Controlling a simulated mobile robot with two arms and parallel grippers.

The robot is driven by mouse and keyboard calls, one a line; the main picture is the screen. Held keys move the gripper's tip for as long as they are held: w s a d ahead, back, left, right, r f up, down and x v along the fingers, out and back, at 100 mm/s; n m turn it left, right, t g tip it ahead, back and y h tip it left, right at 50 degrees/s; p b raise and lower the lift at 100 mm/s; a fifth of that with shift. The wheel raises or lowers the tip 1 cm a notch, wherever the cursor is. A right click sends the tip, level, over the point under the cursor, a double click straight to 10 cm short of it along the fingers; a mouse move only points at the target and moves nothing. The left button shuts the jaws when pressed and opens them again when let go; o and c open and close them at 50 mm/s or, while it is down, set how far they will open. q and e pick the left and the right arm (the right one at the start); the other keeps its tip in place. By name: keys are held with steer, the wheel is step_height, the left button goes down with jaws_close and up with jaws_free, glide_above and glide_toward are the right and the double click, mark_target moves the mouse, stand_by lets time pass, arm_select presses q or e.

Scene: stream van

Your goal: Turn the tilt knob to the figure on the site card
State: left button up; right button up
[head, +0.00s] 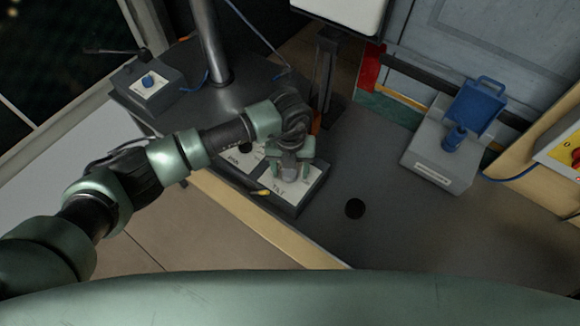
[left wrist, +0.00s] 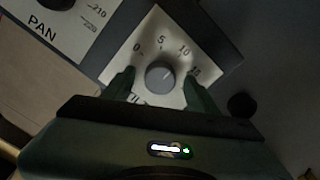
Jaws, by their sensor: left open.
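The grey round tilt knob (left wrist: 160,75) sits on a white dial plate (left wrist: 150,40) marked 0, 5, 10 and 15. Its pointer is too unclear to read. My left gripper (head: 290,174) is open above the tilt plate (head: 277,190) and hides the knob in the head view. In the left wrist view its two fingers stand on either side of the knob, with a visible gap at each side. I see no site card that I can read. My right gripper is not in view.
The pan plate (left wrist: 55,20) with its dark knob lies beside the tilt plate. A grey unit with a blue part (head: 475,107) stands at right.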

arm_select(q)
jaws_close()
steer(key=shift+w+f+m+b, duration=0.1)
steer(key=shift+f+m+b, duration=0.05)
steer(key=shift+m+b, duration=0.75)
steer(key=m+b, duration=0.3)
steer(key=b, duration=0.2)
steer(key=shift+r+m+b, duration=0.2)
steer(key=shift+m+b, duration=1.3)
steer(key=shift+m, duration=0.1)
jaws_free()
